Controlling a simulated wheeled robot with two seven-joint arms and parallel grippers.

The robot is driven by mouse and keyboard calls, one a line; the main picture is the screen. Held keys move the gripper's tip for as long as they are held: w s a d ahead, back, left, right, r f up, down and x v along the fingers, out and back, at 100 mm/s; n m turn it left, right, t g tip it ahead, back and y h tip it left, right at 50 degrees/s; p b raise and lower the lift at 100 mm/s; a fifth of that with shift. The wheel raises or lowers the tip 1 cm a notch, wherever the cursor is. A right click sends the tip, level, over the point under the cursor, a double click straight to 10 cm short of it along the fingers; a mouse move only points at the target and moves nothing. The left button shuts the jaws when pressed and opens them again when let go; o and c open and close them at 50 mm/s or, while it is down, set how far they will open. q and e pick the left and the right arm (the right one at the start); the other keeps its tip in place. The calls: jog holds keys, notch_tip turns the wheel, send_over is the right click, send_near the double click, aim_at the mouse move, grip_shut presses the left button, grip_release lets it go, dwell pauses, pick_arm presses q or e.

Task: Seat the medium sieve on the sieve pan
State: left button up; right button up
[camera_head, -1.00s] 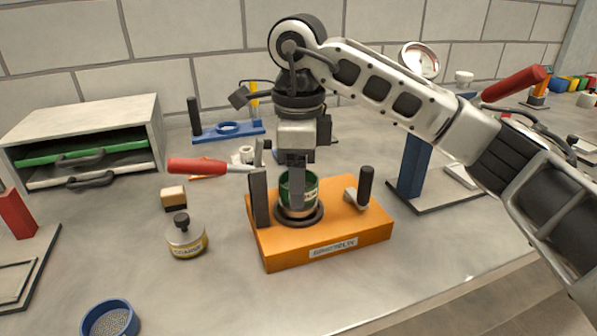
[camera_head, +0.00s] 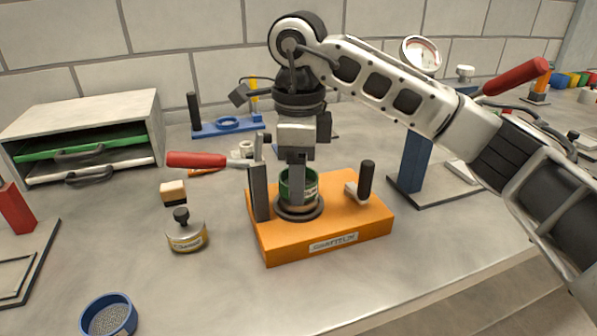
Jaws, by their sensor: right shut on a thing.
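A green-banded round sieve (camera_head: 285,188) with a pale label stands in the dark round seat (camera_head: 299,211) of an orange stand (camera_head: 350,220). My right gripper (camera_head: 297,190) points down from above and is shut on the green sieve, hiding part of its front. The sieve looks upright. The sieve pan cannot be clearly made out; whatever is under the green sieve is hidden. A blue sieve (camera_head: 109,315) with grey mesh lies on the bench at the lower left. My left gripper is not in view.
A grey post (camera_head: 259,192) and a black-handled knob (camera_head: 366,180) flank the seat. A red handle (camera_head: 196,160) sticks out left of the post. A labelled jar (camera_head: 187,232) stands left of the stand.

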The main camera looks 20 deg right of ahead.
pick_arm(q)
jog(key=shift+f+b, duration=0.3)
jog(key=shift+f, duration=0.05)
pick_arm(e)
jog(key=shift+f, duration=0.45)
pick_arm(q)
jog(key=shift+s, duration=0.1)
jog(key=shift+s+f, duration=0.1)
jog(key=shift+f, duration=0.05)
pick_arm(e)
jog(key=o, duration=1.1)
jog(key=shift+c, duration=0.2)
pick_arm(q)
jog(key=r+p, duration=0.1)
jog(key=p, duration=0.1)
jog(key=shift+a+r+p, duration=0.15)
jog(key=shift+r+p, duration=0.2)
jog(key=shift+p, duration=0.05)
pick_arm(e)
notch_tip(320, 180, up, 16)
jog(key=shift+f, duration=0.1)
